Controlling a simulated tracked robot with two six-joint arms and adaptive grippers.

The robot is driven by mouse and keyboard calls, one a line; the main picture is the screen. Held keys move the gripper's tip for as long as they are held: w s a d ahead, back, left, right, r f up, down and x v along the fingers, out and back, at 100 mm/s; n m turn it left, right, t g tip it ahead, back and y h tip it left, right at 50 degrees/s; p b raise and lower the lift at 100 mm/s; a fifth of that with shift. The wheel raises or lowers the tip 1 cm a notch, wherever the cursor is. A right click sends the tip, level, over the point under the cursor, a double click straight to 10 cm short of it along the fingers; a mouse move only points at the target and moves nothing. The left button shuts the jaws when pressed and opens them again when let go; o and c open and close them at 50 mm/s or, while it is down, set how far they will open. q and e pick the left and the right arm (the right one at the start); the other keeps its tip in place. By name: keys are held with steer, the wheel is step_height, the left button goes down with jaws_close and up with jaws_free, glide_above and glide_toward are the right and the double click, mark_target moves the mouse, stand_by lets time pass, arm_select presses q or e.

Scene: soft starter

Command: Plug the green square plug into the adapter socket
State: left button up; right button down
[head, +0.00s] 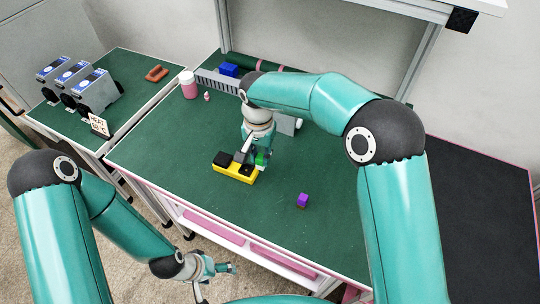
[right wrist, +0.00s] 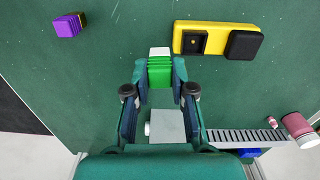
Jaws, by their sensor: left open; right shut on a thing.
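The green square plug (right wrist: 160,72), with a white end, is held between the fingers of my right gripper (right wrist: 160,92). In the head view the green plug (head: 261,159) is just right of the yellow adapter (head: 236,178). The adapter lies on the green table. In the right wrist view the yellow adapter (right wrist: 218,28) has an open black square socket (right wrist: 193,42) on one end and a black block (right wrist: 243,44) on the other. The plug is apart from the socket in that view. My left gripper (head: 231,268) is open and empty, low in front of the table.
A purple cube (head: 303,200) lies on the table to the right. Several grey devices (head: 97,94) stand on the left table. The table front is mostly clear.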

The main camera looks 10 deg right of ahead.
steer(key=shift+w+a, duration=0.8)
steer(key=shift+a, duration=0.3)
steer(key=shift+w+a, duration=0.75)
steer(key=shift+a, duration=0.3)
steer(key=shift+m, duration=0.3)
steer(key=shift+f, duration=0.15)
steer(key=shift+f+b, duration=0.95)
steer(key=shift+f, duration=0.55)
steer(key=shift+f+b, duration=0.95)
steer(key=shift+f, duration=0.35)
